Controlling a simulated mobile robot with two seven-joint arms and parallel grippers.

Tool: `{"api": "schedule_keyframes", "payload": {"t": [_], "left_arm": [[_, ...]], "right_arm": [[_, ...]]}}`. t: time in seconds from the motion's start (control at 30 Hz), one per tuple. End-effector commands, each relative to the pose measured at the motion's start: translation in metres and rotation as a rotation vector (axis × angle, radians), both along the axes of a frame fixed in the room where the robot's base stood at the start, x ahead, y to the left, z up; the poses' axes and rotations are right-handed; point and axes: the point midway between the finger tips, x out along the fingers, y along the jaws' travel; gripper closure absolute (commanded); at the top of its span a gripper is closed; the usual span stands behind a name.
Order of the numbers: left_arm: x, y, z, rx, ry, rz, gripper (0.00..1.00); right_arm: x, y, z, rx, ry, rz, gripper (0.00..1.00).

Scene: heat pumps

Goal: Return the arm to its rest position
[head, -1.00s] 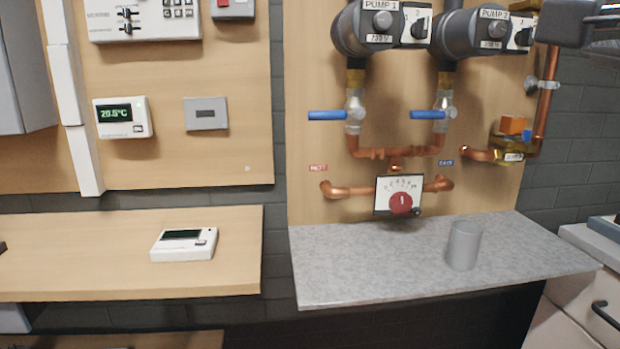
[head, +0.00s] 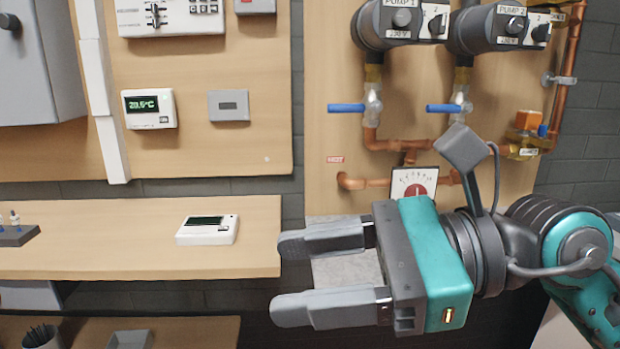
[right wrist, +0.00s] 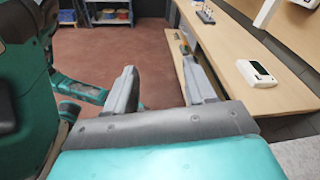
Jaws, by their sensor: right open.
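My right gripper (head: 305,275) reaches in from the right in the head view, its two grey fingers apart and pointing left. Nothing is between them. It hangs in front of the grey counter (head: 342,268) and hides most of it. The right wrist view also shows the two open fingers (right wrist: 160,92), with floor and the wooden shelf beyond. My left gripper is not in view.
A white thermostat (head: 208,230) lies on the wooden shelf (head: 100,255) left of my gripper. Pumps (head: 400,22), copper pipes and blue-handled valves (head: 347,108) are mounted on the board behind. Open red floor (right wrist: 100,50) shows in the wrist view.

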Motion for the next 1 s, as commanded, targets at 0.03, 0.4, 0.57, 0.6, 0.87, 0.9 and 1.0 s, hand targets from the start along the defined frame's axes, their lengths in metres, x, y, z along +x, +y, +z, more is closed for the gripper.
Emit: {"api": "schedule_keyframes", "payload": {"t": [0.03, 0.4, 0.57, 0.6, 0.87, 0.9, 1.0], "left_arm": [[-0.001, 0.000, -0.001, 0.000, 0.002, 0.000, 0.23], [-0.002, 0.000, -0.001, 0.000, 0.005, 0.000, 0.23], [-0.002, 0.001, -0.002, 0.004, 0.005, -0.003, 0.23], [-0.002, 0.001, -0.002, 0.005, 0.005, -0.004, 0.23], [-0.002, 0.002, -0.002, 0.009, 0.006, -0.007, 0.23], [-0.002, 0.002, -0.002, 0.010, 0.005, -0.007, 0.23], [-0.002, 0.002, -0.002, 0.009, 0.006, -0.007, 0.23]], "right_arm": [[-0.003, 0.004, 0.002, 0.123, 0.163, 0.028, 0.45], [0.074, -0.054, -0.023, 1.040, 1.358, -0.025, 0.45], [0.112, -0.098, -0.117, 1.449, 1.873, -0.183, 0.45], [0.115, -0.108, -0.146, 1.546, 1.990, -0.233, 0.45], [0.068, -0.144, -0.327, -1.801, -2.219, 0.515, 0.45], [0.054, -0.146, -0.350, -1.739, -2.125, 0.530, 0.45], [0.012, -0.148, -0.401, -1.592, -1.899, 0.558, 0.45]]}}
